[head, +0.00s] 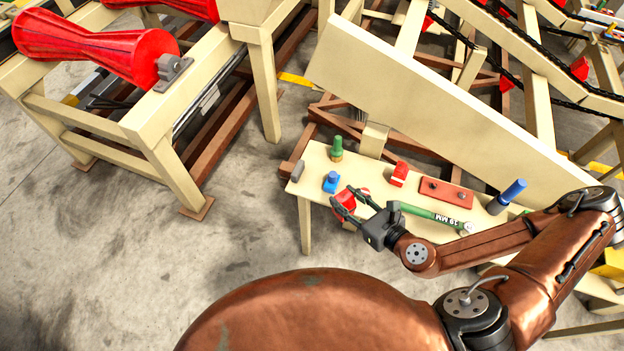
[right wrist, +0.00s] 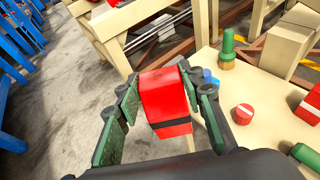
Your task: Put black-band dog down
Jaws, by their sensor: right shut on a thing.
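The black-band dog is a red block with a dark band, seen in the head view (head: 344,204) and the right wrist view (right wrist: 166,97). My right gripper (head: 350,201) is shut on it, with a finger on each side in the right wrist view (right wrist: 160,98). The dog is held near the front edge of the cream bench (head: 316,158). In the right wrist view, floor and a bench leg show around and below it, and it appears raised. The fingers hide part of its sides. My left gripper is out of view.
On the bench are a green peg (head: 336,149), a blue knob-like piece (head: 331,182), a red block with a white band (head: 398,174), a red plate (head: 446,194), a green 19 MM tool (head: 430,214) and a blue-handled tool (head: 508,196). A long cream board (head: 450,110) stands behind.

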